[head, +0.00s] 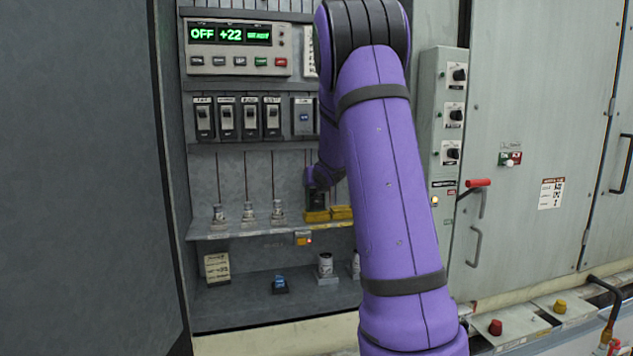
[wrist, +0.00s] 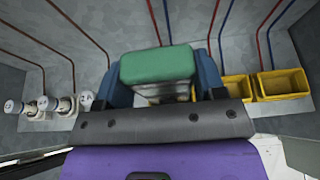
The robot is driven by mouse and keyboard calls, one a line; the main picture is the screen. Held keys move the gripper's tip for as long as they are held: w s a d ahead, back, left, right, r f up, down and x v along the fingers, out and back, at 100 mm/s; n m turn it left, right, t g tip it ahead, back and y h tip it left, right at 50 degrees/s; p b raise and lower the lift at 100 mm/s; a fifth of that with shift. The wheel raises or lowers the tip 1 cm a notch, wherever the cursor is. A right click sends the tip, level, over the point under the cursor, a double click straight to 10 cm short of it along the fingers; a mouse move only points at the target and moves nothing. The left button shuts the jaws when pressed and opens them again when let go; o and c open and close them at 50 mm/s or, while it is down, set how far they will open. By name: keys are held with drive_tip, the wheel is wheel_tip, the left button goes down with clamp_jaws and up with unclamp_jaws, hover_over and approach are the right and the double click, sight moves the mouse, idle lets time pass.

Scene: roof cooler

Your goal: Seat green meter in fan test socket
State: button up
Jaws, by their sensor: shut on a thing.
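The green meter (wrist: 158,64) is between the blue fingers of my gripper (wrist: 160,78) in the wrist view, and the gripper is shut on it. Its lower part shows grey-white and is partly hidden by the gripper body. Yellow open-topped sockets (wrist: 282,84) stand in a row on the shelf beside and below the meter; which one is the fan test socket cannot be told. In the head view my gripper (head: 318,192) is at the yellow sockets (head: 342,212), with the meter hidden. Whether the meter touches a socket cannot be told.
Several white-topped fittings (head: 248,211) stand on the shelf left of my gripper. A small blue item (head: 280,284) and a white canister (head: 325,266) stand on the lower shelf. A display panel (head: 236,46) reads OFF and +22. Red and blue wires run behind the sockets.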

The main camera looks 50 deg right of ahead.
drive_tip(key=shift+f, duration=0.1)
idle(0.5)
drive_tip(key=o, duration=1.2)
drive_tip(key=shift+c, duration=0.2)
drive_tip(key=shift+s, duration=0.1)
drive_tip(key=v, duration=1)
drive_tip(key=shift+s, duration=0.3)
drive_tip(key=shift+a, duration=0.25)
